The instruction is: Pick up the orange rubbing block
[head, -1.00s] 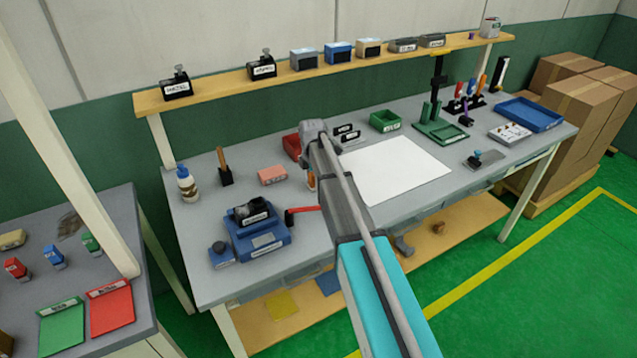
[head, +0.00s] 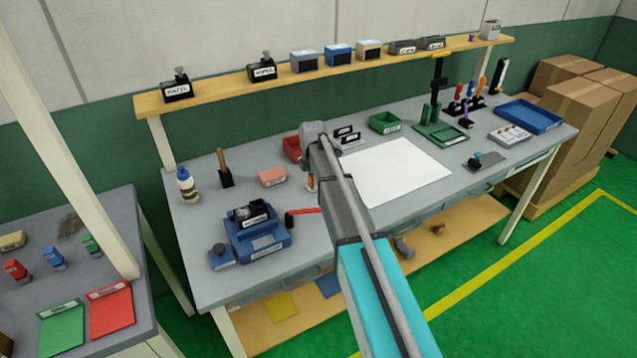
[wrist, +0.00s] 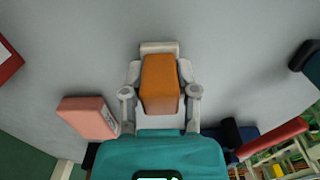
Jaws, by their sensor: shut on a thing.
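The orange rubbing block (wrist: 160,82) sits between the fingers of my gripper (wrist: 160,72) in the wrist view, with a finger along each side. My gripper is shut on it. Grey bench top shows around the block; I cannot tell whether it touches the bench or hangs just above it. In the head view my own arm hides the gripper and most of the block. Only a small orange sliver (head: 310,182) shows at the arm's left edge.
A pink block (wrist: 88,117) lies close to the left of my gripper; it also shows in the head view (head: 272,176). A red bin (head: 291,148) stands behind. A white sheet (head: 400,170) lies to the right.

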